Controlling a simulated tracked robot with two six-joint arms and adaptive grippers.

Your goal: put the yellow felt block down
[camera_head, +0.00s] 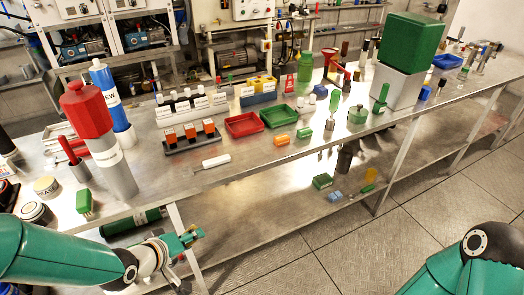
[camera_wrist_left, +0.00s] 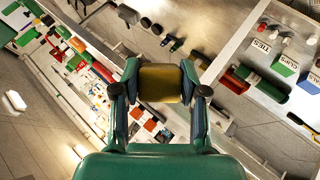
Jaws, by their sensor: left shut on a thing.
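My left gripper (camera_head: 188,240) is in front of the bench's near edge, at the lower left of the head view, below the bench top's height as it appears there. In the left wrist view my left gripper (camera_wrist_left: 160,92) is shut on the yellow felt block (camera_wrist_left: 161,84), which sits between the two fingers and looks dark olive-yellow. The block cannot be clearly made out in the head view. My right arm shows at the lower right of the head view, but its gripper is out of the picture.
The steel bench (camera_head: 235,185) has a bare strip along its front edge, with a white-handled tool (camera_head: 216,161) on it. Red (camera_head: 242,124) and green (camera_head: 279,115) trays stand behind. A tall red-topped cylinder (camera_head: 100,140) and a green brush (camera_head: 84,202) stand left. A lower shelf (camera_head: 285,235) lies underneath.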

